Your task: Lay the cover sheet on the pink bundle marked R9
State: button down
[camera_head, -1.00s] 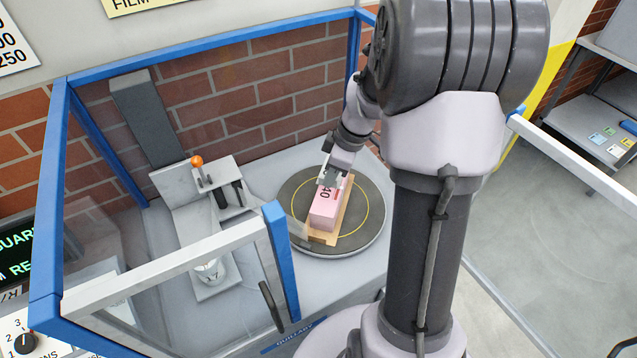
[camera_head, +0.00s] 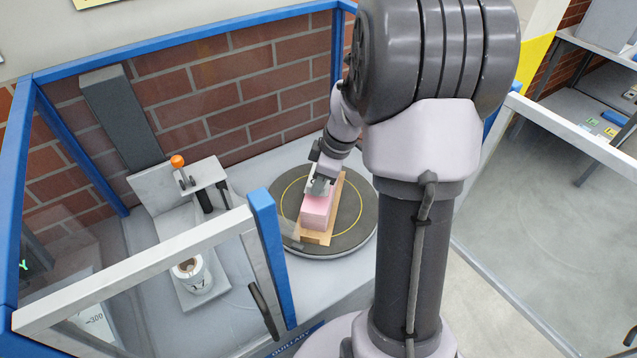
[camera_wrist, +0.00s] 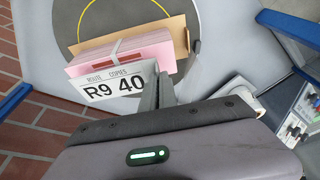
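The pink bundle (camera_wrist: 115,50) lies on a tan board on the round dark turntable; it also shows in the head view (camera_head: 315,213). A white sheet printed "ROUTE COPIES R9 40" (camera_wrist: 122,86), which I take as the cover sheet, is tilted at the near side of the bundle in the wrist view. It hides part of the bundle. My gripper (camera_wrist: 160,88) has its fingers close together at the sheet's right edge and appears shut on it. In the head view my gripper (camera_head: 320,186) is low over the far end of the bundle. Whether the sheet touches the bundle is unclear.
The turntable (camera_head: 362,215) stands inside a blue-framed enclosure (camera_head: 272,255) with clear panels. A brick wall is behind it. A grey fixture with an orange knob (camera_head: 178,161) and a cup (camera_head: 192,273) stand to the left. Bare counter lies between them.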

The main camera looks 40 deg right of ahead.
jog(key=shift+f+b, duration=0.6)
jog(key=shift+f, duration=0.5)
jog(key=shift+f+b, duration=0.6)
jog(key=shift+f, duration=0.05)
jog(key=c, duration=1.6)
grip_release()
jog(key=shift+r, duration=0.1)
jog(key=p+v, duration=0.7)
jog(key=v, duration=1)
jog(key=shift+d+r, duration=0.1)
jog(key=shift+r, duration=0.05)
